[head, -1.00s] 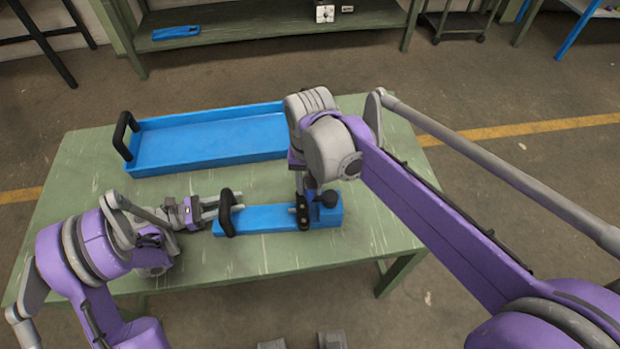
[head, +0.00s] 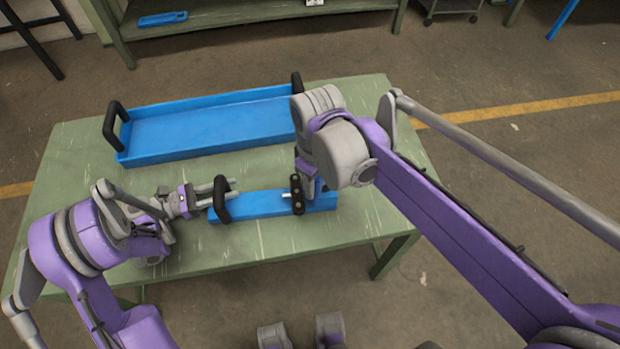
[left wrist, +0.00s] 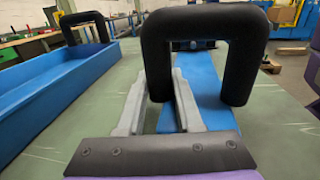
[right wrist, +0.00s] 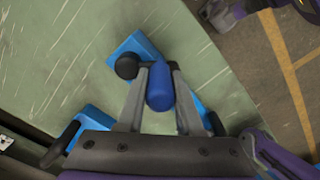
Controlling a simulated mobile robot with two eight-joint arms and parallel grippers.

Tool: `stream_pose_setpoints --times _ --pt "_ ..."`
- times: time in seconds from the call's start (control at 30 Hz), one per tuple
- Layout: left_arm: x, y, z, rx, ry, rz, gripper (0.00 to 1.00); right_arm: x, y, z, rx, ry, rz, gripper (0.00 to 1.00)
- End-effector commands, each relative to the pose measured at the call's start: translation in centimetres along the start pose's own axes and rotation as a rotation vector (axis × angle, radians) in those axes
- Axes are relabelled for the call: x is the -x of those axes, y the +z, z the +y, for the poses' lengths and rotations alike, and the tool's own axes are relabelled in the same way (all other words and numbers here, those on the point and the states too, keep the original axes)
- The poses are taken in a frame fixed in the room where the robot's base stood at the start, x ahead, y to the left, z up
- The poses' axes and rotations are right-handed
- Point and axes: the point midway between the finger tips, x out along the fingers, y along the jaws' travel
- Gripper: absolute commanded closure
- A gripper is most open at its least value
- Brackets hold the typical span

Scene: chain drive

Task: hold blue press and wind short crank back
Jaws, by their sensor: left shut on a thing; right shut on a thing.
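The blue press (head: 260,204) lies lengthwise on the green table, with a black loop handle (head: 221,200) at its left end. My left gripper (head: 218,191) is shut on a leg of this handle; the left wrist view shows the leg between its fingers (left wrist: 158,90). The short crank's black arm (head: 297,194) stands nearly upright in the picture near the press's right end. In the right wrist view my right gripper (right wrist: 160,75) is shut on the blue cylindrical grip (right wrist: 160,88), beside a black ball knob (right wrist: 127,66). In the head view my right arm hides its fingertips.
A long blue tray (head: 124,140) with black end handles lies behind the press, close to my right wrist. The green table's (head: 270,243) front strip is clear. A shelf bench (head: 235,22) stands at the back.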

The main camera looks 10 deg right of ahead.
Motion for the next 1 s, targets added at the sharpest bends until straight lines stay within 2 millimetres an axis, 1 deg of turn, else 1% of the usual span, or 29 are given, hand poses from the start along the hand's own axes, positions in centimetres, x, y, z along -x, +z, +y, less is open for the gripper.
stream_pose_setpoints --times 0.03,0.5,1.0 --pt "0.1 0.0 0.1 0.0 0.003 0.001 1.0 0.0 0.4 0.2 0.041 0.004 -0.002 1.0" --pt "0.2 0.0 0.1 -0.001 0.004 0.001 1.0 0.1 2.4 1.3 0.486 0.004 -0.004 1.0" --pt "0.2 0.0 0.1 0.0 0.004 0.001 1.0 0.1 3.7 3.1 0.96 0.002 -0.005 1.0"
